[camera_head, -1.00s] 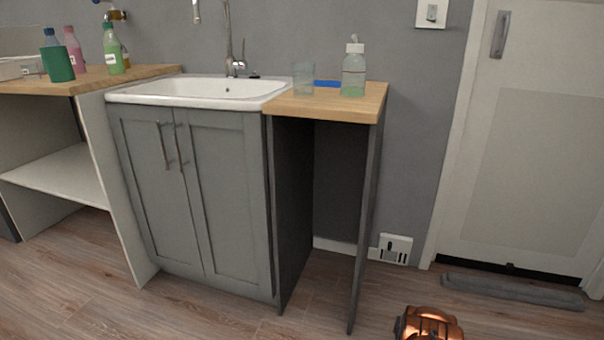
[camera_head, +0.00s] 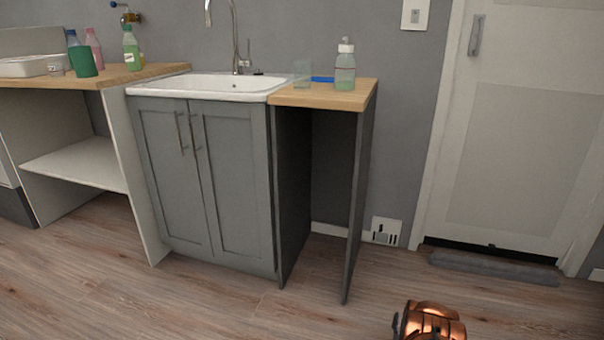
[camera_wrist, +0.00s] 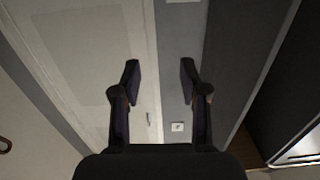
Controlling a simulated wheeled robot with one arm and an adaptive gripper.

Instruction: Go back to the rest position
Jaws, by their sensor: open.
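My gripper (camera_wrist: 160,82) shows in the wrist view with its two dark fingers apart and nothing between them. Beyond the fingers are a grey wall and a pale door. In the head view, a copper-coloured part of my own arm shows at the bottom edge, right of centre, over the wood floor. The fingers are not visible in the head view.
A grey sink cabinet (camera_head: 232,185) with a white sink (camera_head: 215,86) stands ahead. A soap bottle (camera_head: 345,68) and a clear glass (camera_head: 302,72) stand on the wooden counter (camera_head: 325,95). A door (camera_head: 520,130) is at right, with a grey strip (camera_head: 495,267) before it. The foreground floor is clear.

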